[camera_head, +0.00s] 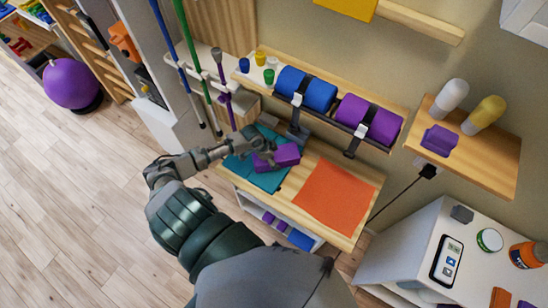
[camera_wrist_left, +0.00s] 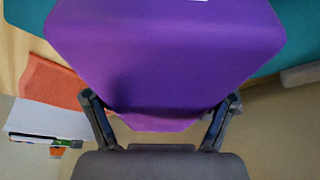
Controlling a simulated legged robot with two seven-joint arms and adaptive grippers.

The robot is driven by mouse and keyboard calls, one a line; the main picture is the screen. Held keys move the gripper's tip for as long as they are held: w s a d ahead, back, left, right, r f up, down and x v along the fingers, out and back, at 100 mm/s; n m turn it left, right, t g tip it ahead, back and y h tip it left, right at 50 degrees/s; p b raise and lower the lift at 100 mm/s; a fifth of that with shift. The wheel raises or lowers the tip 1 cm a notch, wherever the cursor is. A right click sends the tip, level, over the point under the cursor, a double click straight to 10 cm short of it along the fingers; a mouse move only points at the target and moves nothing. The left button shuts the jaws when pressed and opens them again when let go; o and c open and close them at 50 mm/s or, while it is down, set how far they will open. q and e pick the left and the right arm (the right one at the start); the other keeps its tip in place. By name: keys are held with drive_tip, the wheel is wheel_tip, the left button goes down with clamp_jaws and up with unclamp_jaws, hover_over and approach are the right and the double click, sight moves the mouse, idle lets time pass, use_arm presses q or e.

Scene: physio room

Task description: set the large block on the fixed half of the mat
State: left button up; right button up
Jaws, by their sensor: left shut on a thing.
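My left gripper (camera_head: 268,155) is shut on a purple block (camera_head: 287,154), over the right part of the teal mat half (camera_head: 268,183). In the left wrist view the block (camera_wrist_left: 165,55) fills the upper middle, between the two fingers (camera_wrist_left: 160,118). The teal half (camera_wrist_left: 270,50) shows beyond it on both sides. I cannot tell whether the block touches the mat. The orange mat half (camera_head: 333,197) lies bare on the same wooden table, to the right; it also shows in the wrist view (camera_wrist_left: 55,82). Which half is fixed is not clear. My right gripper is out of view.
A shelf with blue rolls (camera_head: 320,95) and purple rolls (camera_head: 384,126) runs behind the table. A grey bracket (camera_head: 298,132) stands at the teal half's back edge. Another purple block (camera_head: 440,140) sits on the right shelf (camera_head: 497,163). Upright poles (camera_head: 203,90) stand at the left.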

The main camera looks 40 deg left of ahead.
use_arm(q)
drive_tip(key=o, duration=1.1)
drive_tip(key=shift+d, duration=0.35)
drive_tip(key=v, duration=1.1)
drive_tip(key=shift+a+r, duration=0.2)
drive_tip(key=shift+a, duration=0.15)
drive_tip(key=shift+s+d+r, duration=0.15)
drive_tip(key=shift+d+r, duration=0.05)
drive_tip(key=shift+r, duration=0.2)
drive_tip(key=shift+a+f, duration=0.1)
drive_tip(key=shift+a, duration=0.05)
